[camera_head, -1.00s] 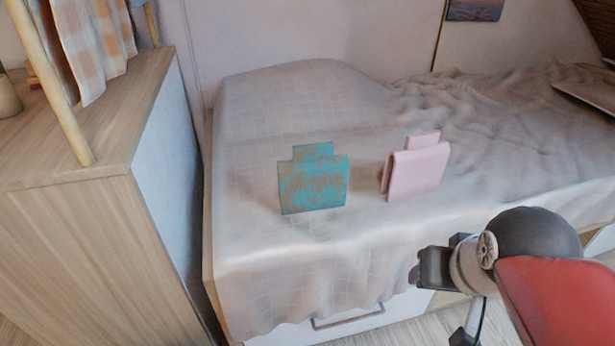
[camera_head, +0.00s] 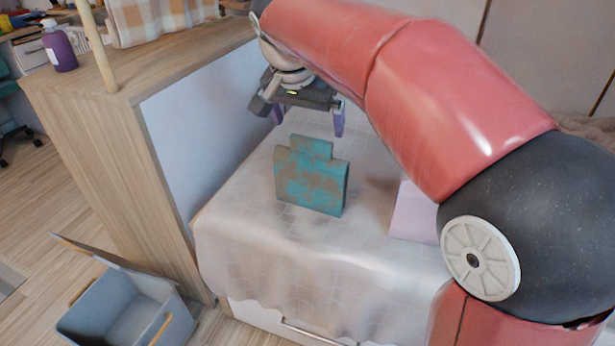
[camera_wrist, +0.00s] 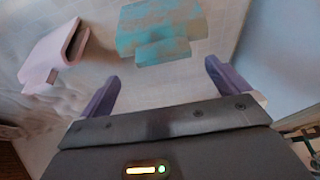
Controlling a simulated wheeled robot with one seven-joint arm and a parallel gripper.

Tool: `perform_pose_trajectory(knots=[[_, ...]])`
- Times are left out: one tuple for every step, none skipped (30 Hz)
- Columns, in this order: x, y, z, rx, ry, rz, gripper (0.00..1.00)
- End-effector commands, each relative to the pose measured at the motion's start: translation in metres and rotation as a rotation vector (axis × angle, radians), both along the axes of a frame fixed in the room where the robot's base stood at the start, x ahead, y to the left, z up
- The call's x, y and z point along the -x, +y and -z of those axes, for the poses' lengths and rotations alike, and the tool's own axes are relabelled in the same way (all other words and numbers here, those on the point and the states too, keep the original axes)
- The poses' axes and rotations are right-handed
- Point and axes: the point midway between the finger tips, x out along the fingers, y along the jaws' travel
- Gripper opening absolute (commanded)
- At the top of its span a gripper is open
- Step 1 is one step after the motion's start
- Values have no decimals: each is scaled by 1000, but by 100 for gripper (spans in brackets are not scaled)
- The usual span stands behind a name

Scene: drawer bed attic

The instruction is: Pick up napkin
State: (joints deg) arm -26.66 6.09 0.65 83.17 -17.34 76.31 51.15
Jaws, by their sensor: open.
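Two folded, napkin-like cloths stand on the bed. A teal napkin with brown patches (camera_head: 312,183) stands upright near the bed's left end. A pink napkin (camera_head: 414,213) is to its right, partly hidden by my arm. My gripper (camera_head: 308,118) is open and empty, behind and above the teal napkin in the head view, with its fingers pointing down. In the wrist view the teal napkin (camera_wrist: 158,28) is just beyond the spread fingertips (camera_wrist: 162,72), with no contact visible. The pink napkin (camera_wrist: 62,45) is at the upper left there.
A wooden cabinet (camera_head: 110,160) with a pale side panel stands close left of the bed. A purple bottle (camera_head: 59,48) is on its top. An open grey-blue bin (camera_head: 125,310) is on the floor at lower left. The bedcover (camera_head: 330,255) is clear in front of the teal napkin.

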Motion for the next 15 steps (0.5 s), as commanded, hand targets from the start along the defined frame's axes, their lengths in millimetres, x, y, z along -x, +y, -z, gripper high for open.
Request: perform_pose_trajectory(knots=[[-2, 2, 2, 1, -1, 4, 100], [-3, 2, 3, 2, 0, 5, 100], [-5, 2, 7, 2, 0, 6, 100], [-6, 2, 10, 2, 0, 7, 100], [-7, 1, 13, 2, 0, 7, 100], [-9, 0, 18, 2, 1, 7, 100], [-10, 0, 21, 3, 1, 7, 100], [-11, -1, 23, 2, 0, 6, 100], [-13, -2, 27, 2, 0, 6, 100], [-15, -2, 30, 2, 1, 6, 100], [-17, -3, 33, 2, 1, 6, 100], [-19, -4, 39, 2, 1, 6, 100], [-22, -5, 43, 2, 2, 7, 100], [-24, -6, 47, 1, 1, 7, 100], [-27, -7, 53, 2, 2, 7, 100]])
